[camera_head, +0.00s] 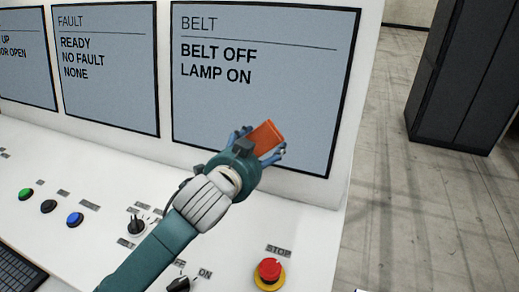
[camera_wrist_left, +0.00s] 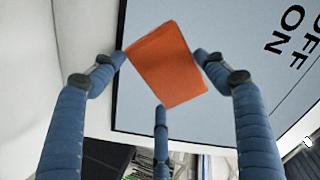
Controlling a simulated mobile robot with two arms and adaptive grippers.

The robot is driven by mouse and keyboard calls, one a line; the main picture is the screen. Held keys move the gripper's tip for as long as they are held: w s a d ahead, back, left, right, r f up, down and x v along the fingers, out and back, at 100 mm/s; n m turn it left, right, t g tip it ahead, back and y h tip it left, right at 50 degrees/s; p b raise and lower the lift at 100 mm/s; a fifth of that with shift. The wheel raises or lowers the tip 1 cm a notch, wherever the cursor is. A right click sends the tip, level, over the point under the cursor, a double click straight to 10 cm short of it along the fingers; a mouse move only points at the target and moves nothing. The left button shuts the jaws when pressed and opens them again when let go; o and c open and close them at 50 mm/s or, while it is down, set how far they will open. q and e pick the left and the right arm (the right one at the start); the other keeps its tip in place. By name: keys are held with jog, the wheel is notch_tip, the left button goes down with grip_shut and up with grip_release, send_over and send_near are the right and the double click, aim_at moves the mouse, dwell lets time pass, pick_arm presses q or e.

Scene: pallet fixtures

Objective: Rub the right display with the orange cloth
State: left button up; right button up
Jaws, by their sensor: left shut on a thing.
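The right display (camera_head: 300,75) is a grey-blue screen headed BELT, reading BELT OFF and LAMP ON, on the white console. My left gripper (camera_head: 262,144) is in front of its lower part, shut on the orange cloth (camera_head: 268,135). In the left wrist view, the cloth (camera_wrist_left: 167,62) is a flat orange rectangle held between blue fingers, with the display (camera_wrist_left: 228,28) behind it. I cannot tell whether the cloth touches the screen. My right gripper is not in view.
The middle display (camera_head: 108,70), headed FAULT, is to the left. Below, the sloping panel carries a red stop button (camera_head: 269,270), black switches (camera_head: 137,225) and several coloured buttons. A dark cabinet (camera_head: 460,75) stands beyond open floor (camera_head: 400,200) at the right.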

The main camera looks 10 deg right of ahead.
pick_arm(q)
jog(key=shift+w+d+f, duration=0.1)
jog(key=shift+w+d, duration=0.15)
jog(key=shift+w, duration=0.1)
dwell(0.4)
jog(key=shift+w+d+f, duration=0.15)
jog(key=shift+w+d, duration=0.2)
jog(key=shift+w, duration=0.1)
jog(key=shift+s+d, duration=0.6)
jog(key=shift+d, duration=0.15)
jog(key=shift+w+p, duration=0.1)
jog(key=shift+p, duration=0.75)
jog(key=shift+w+a, duration=0.6)
jog(key=shift+a, duration=0.25)
